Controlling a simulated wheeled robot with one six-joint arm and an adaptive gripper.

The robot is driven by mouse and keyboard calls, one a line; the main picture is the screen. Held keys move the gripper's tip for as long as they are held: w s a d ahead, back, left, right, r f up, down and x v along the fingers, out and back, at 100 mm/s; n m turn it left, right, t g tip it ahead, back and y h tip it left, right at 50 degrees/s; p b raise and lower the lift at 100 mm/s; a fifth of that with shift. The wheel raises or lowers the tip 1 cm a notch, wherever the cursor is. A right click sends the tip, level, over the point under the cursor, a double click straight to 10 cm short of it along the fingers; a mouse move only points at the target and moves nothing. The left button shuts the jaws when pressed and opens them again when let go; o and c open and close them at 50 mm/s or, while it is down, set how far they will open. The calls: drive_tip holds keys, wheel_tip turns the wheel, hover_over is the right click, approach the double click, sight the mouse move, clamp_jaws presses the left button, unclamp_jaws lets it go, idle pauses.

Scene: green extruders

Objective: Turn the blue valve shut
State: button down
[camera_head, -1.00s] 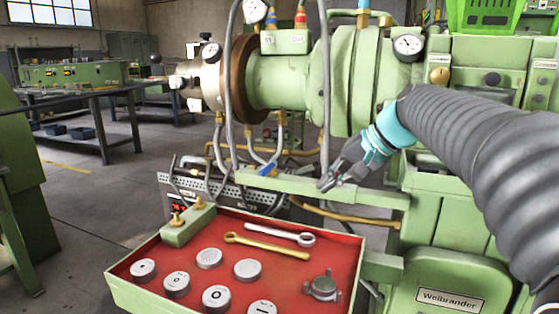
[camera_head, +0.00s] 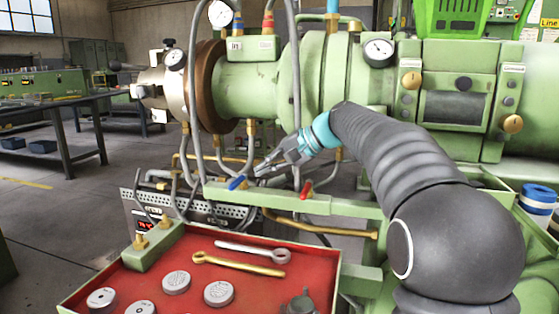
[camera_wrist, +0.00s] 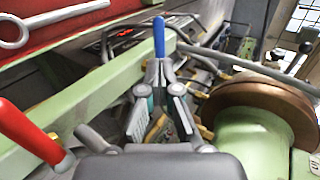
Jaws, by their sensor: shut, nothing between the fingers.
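The blue valve (camera_head: 238,183) has a small blue lever handle on the green rail below the machine barrel. In the wrist view the blue lever (camera_wrist: 159,37) stands straight beyond my fingertips. My gripper (camera_head: 258,170) is just right of and slightly above the blue lever in the head view. The fingers (camera_wrist: 160,72) are shut with nothing between them, their tips pointing at the lever's lower part. I cannot tell whether the tips touch it. The lever's base is partly hidden by the fingers in the wrist view.
A red-handled valve (camera_head: 306,190) sits on the same green rail (camera_head: 335,205), and shows close at left in the wrist view (camera_wrist: 30,132). Hoses and brass pipes surround the rail. A red-lined tray (camera_head: 130,285) with wrenches and round weights stands in front.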

sight(238, 183)
drive_tip(key=x, duration=0.6)
drive_tip(key=shift+f, duration=0.1)
idle(0.4)
